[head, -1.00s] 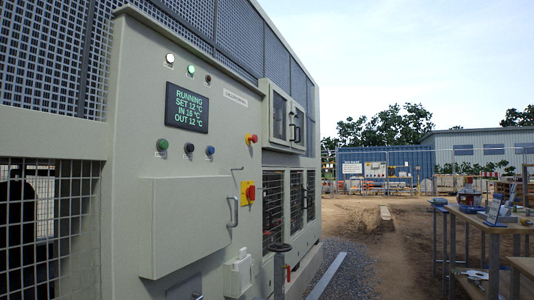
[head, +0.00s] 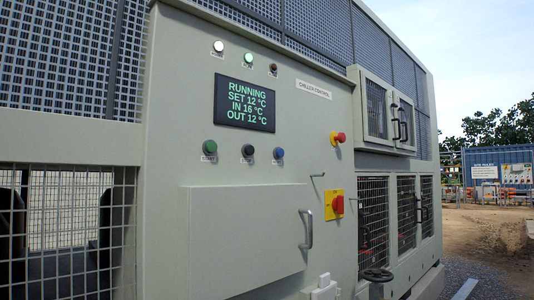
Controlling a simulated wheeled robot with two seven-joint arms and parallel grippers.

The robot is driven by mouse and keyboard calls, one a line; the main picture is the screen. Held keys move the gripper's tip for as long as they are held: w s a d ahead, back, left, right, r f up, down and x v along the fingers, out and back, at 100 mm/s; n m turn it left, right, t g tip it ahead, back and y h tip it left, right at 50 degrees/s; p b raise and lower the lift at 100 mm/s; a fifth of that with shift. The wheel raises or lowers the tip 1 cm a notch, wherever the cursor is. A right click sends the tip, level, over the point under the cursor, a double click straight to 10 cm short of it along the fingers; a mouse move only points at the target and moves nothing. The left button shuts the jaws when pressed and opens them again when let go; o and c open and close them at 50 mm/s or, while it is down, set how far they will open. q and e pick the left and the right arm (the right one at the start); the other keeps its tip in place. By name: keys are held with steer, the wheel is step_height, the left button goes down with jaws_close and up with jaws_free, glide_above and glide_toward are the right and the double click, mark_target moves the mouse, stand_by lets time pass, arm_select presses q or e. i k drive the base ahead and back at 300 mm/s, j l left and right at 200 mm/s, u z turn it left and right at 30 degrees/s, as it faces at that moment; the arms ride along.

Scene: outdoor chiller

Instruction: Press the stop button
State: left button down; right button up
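The chiller's control panel (head: 190,110) fills the middle of the head view. A row of three push buttons sits below the display: a green one (head: 209,146), a black one (head: 248,150) and a blue one (head: 279,152). The small labels beneath them are too blurred to read surely, so I cannot tell by text which is the stop button. The display (head: 244,103) reads RUNNING, SET 12 °C, IN 16 °C, OUT 12 °C. Neither of my grippers is in view.
A grey box door (head: 245,235) with a bar handle (head: 306,229) juts out below the buttons. A red and yellow switch (head: 335,205) and a dark handwheel (head: 377,275) are to the right. White and green lamps are lit above the display. Open ground (head: 480,230) lies at the right.

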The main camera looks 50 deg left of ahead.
mark_target(249, 150)
steer(key=i+l+u, duration=0.1)
steer(key=i+u, duration=0.4)
steer(key=i+l+u, duration=0.25)
steer(key=u, duration=0.25)
steer(key=i+l+u, duration=0.35)
steer(key=u, duration=0.15)
steer(key=i+l+u, duration=0.2)
steer(key=l+u, duration=0.3)
